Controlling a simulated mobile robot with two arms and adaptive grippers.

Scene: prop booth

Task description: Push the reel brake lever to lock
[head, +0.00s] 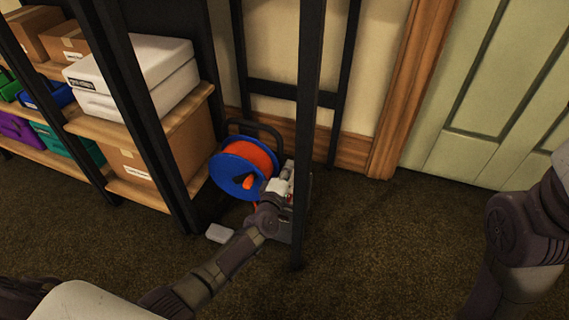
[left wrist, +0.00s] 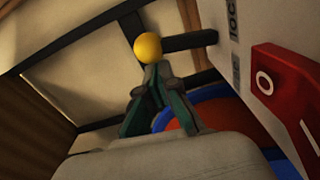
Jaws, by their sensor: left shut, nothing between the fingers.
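The cable reel (head: 239,176) has a blue drum wound with orange cable and stands on the floor beside the shelf. In the left wrist view, a yellow ball knob (left wrist: 148,46) sits at the end of a dark bar that appears to be the brake lever, beside a pale panel (left wrist: 222,58) with partly cut-off lettering. My left gripper (head: 286,171) is at the reel's right side, its tips partly hidden. Its fingers (left wrist: 158,78) are shut and empty, their tips just below the knob in the picture; I cannot tell whether they touch. My right gripper is out of view.
A red rocker switch (left wrist: 284,97) is on the panel close to the fingers. A dark upright post (head: 304,130) stands in front of the reel's right side. A shelf with boxes (head: 160,196) is at left. A small pale block (head: 219,233) lies on the carpet.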

